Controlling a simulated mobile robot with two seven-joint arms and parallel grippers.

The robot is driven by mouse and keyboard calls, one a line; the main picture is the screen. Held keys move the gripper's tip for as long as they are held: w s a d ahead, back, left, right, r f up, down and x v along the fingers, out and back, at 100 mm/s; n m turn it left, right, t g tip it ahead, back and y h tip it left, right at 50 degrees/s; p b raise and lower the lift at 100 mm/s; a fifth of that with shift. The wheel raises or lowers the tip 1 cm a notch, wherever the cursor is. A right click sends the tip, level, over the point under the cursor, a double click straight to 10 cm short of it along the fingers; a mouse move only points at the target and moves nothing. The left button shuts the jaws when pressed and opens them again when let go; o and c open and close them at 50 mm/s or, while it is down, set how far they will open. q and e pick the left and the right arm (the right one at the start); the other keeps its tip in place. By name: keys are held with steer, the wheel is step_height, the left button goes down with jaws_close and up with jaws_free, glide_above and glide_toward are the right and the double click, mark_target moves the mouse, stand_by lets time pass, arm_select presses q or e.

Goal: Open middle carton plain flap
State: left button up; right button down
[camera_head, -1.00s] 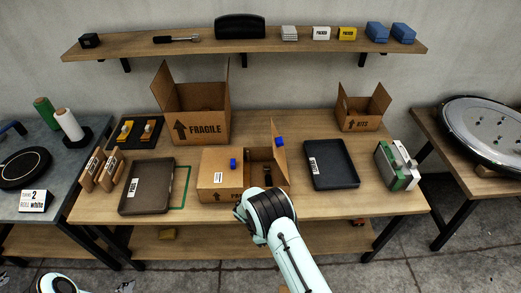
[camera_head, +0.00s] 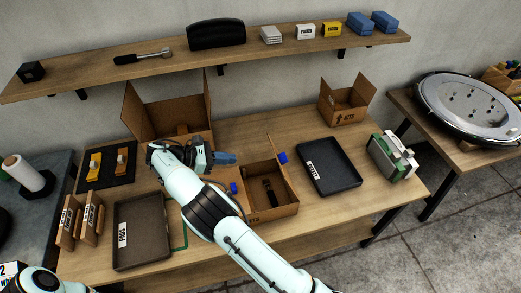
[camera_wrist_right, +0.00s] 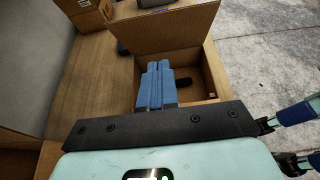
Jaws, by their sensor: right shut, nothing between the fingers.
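The middle carton (camera_head: 275,212) is a brown box near the front of the table. One of its flaps (camera_head: 280,157), with a blue tab, stands up at the right side. It also shows at the top of the right wrist view (camera_wrist_right: 180,28). The left flap lies flat, with a blue tab (camera_head: 233,188), partly behind my right arm. A dark object (camera_head: 269,192) lies inside the carton. My right gripper (camera_head: 232,158) is shut and empty, its blue fingers beside the carton's back left in the head view. My left gripper is out of view.
A dark tray (camera_head: 329,166) lies right of the carton and a brown tray (camera_head: 142,232) lies left. A larger open carton (camera_head: 180,118) stands behind my right arm, and a small one (camera_head: 345,103) at the back right. A shelf (camera_head: 210,57) hangs above.

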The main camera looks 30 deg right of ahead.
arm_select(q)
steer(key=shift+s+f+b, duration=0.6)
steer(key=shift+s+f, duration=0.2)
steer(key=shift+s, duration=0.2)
arm_select(e)
steer(key=d+r+x, duration=0.1)
steer(key=r+x, duration=0.1)
steer(key=x, duration=1)
steer(key=shift+s+r, duration=0.15)
steer(key=shift+r, duration=0.2)
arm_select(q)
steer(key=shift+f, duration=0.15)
arm_select(e)
steer(key=shift+s+d, duration=0.15)
steer(key=shift+d, duration=0.05)
